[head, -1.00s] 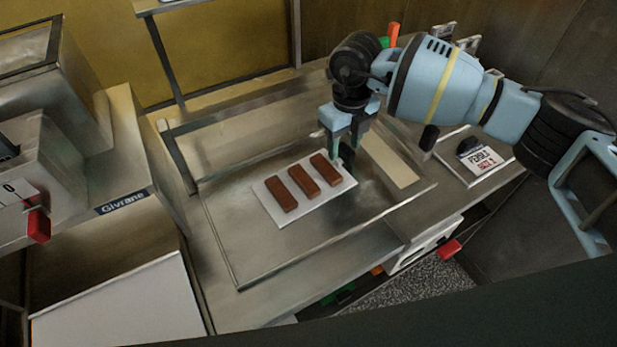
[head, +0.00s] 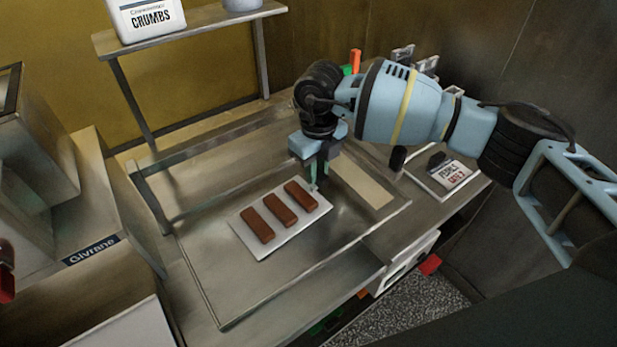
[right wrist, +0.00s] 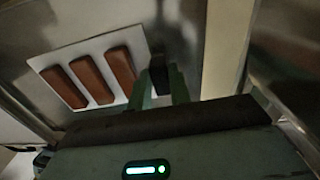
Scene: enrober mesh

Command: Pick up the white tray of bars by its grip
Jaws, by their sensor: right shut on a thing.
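The white tray (head: 280,236) carries three brown bars (head: 279,209) in a row. It is over the metal mesh bed of the enrober, and I cannot tell whether it rests there or is slightly raised. My right gripper (head: 317,180) points down at the tray's right end. In the right wrist view its fingers (right wrist: 160,88) are shut on the dark grip (right wrist: 158,70), beside the tray (right wrist: 85,46). The fingers mostly hide the grip in the head view.
A metal machine marked Givrane (head: 92,250) stands at the left. A shelf (head: 190,32) at the back holds a white crumbs tub (head: 146,18). A labelled card (head: 452,175) lies on the counter at the right. The mesh bed is clear in front of the tray.

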